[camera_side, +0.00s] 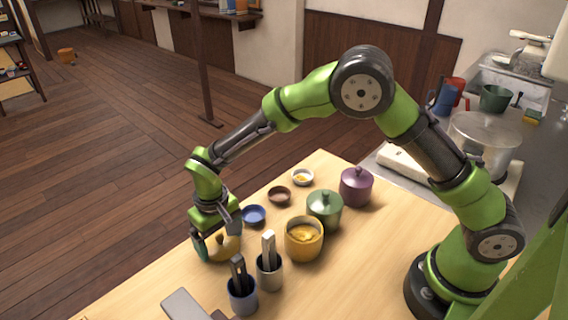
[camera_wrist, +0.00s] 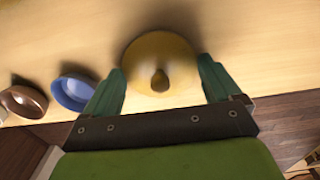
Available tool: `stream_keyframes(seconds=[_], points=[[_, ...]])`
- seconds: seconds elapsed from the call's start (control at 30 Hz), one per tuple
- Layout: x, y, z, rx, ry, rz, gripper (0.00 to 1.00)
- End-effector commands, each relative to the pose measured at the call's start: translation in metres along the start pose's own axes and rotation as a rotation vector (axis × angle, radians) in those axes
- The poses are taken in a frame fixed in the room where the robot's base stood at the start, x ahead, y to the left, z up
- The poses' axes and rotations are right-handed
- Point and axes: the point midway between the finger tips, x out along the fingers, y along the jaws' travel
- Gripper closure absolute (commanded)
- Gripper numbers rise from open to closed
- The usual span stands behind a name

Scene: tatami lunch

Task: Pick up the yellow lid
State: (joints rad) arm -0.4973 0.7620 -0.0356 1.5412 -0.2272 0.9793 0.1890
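The yellow lid (camera_wrist: 158,56) is round with a small knob in its middle. It lies at the table's edge, and in the side view it shows partly behind my gripper (camera_side: 214,240). In the wrist view my gripper (camera_wrist: 160,88) has its two green fingers apart, one on each side of the lid near the knob. Nothing is clamped between the fingers. I cannot tell whether the fingertips touch the lid. A yellow pot (camera_side: 304,240) without a lid, with yellow food inside, stands to the right of it.
A blue bowl (camera_side: 253,215) and a brown bowl (camera_side: 279,196) sit close by. A green lidded pot (camera_side: 325,208) and a purple one (camera_side: 356,187) stand farther back. Two utensil cups (camera_side: 243,296) (camera_side: 269,272) stand in front. The table's right part is clear.

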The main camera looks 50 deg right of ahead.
Motion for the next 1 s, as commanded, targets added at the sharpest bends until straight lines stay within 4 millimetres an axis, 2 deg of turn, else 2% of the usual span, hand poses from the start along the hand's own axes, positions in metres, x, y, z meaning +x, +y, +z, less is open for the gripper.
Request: stream_keyframes(seconds=[0.03, 0.1, 0.13, 0.33, 0.43, 0.87, 1.0], points=[[0.000, 0.000, 0.000, 0.000, 0.000, 0.000, 0.28], [0.000, 0.000, 0.000, 0.000, 0.000, 0.000, 0.38], [0.000, 0.000, 0.000, 0.000, 0.001, 0.000, 0.40], [-0.001, 0.000, 0.000, 0.000, 0.001, 0.000, 0.40], [-0.008, 0.000, -0.001, -0.001, 0.003, -0.001, 0.40], [-0.086, 0.000, -0.001, 0.000, 0.004, -0.001, 0.40], [-0.113, 0.006, -0.005, 0.015, 0.006, -0.003, 0.40]])
